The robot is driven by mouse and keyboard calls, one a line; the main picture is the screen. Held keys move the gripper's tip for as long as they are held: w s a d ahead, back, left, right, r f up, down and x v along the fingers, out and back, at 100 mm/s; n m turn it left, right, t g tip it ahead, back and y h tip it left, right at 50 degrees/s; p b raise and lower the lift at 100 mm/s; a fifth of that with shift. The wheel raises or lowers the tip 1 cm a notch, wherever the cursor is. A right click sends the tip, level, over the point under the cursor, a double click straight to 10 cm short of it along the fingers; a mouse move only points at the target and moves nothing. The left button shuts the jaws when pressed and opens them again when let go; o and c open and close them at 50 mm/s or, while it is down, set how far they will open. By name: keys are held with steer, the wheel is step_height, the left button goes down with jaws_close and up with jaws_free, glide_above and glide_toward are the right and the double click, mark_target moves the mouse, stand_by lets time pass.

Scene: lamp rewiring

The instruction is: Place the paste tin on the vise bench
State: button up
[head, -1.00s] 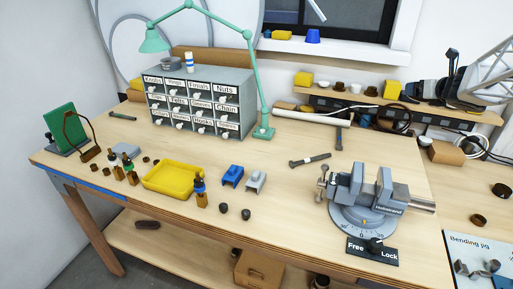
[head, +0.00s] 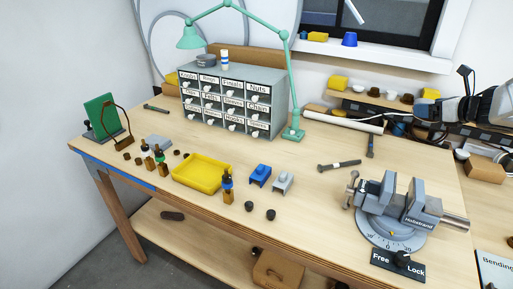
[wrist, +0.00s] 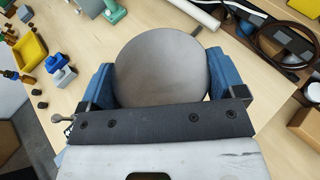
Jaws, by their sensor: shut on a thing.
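My gripper (wrist: 161,78) is shut on a round grey tin (wrist: 162,65), which I take for the paste tin. Its flat round face fills the space between the blue finger pads in the wrist view. The tin is held above the wooden vise bench (head: 310,205); how high I cannot tell. In the head view my arm shows at the right edge, and I cannot make out the tin there. The grey vise (head: 395,215) stands at the bench's right, with its Free/Lock plate in front.
A drawer cabinet (head: 232,105) with a grey round container (head: 205,60) on top stands at the back beside a green lamp (head: 291,95). A yellow tray (head: 202,173), small bottles and blue and grey blocks lie at the front left.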

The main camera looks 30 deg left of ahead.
glide_above(402, 179)
step_height(402, 179, down, 14)
steer(key=shift+f, duration=0.15)
stand_by(0.5)
steer(key=shift+f, duration=3.05)
steer(key=shift+f, duration=1.9)
steer(key=shift+f, duration=0.1)
steer(key=o, duration=0.7)
steer(key=shift+o, duration=0.2)
steer(key=shift+v, duration=6.05)
